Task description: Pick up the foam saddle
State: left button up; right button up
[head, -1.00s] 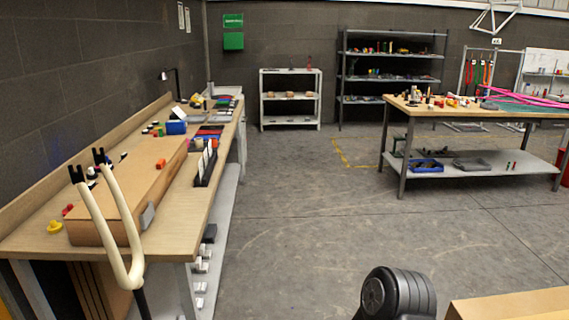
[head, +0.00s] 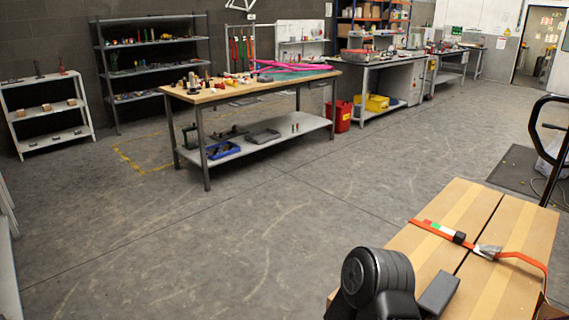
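I cannot make out a foam saddle for certain in the head view. Small items too distant to name stand on the wooden-topped table (head: 225,97), and a long pink object (head: 283,66) lies at its far end. Neither gripper shows. A black rounded arm part of mine is at the bottom, in front of the cardboard boxes.
Cardboard boxes (head: 478,215) with an orange strap (head: 520,258) stand close at the lower right. A low white shelf (head: 45,112) and a tall dark shelf (head: 150,70) line the back wall. A red bin (head: 338,117) stands beyond the table. The middle floor is clear.

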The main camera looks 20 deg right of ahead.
aim_at(436, 296)
jog(key=i+j+z, duration=0.1)
jog(key=z, duration=0.35)
jog(key=i+j+z, duration=0.15)
jog(key=z, duration=0.3)
jog(key=i+j+z, duration=0.1)
jog(key=z, duration=0.35)
jog(key=j+z, duration=0.25)
jog(key=z, duration=0.2)
jog(key=j+z, duration=0.25)
jog(key=z, duration=0.2)
jog(key=j+z, duration=0.2)
jog(key=z, duration=0.25)
jog(key=j+z, duration=0.2)
jog(key=z, duration=0.2)
jog(key=k+j+z, duration=0.1)
jog(key=z, duration=0.35)
jog(key=j, duration=0.1)
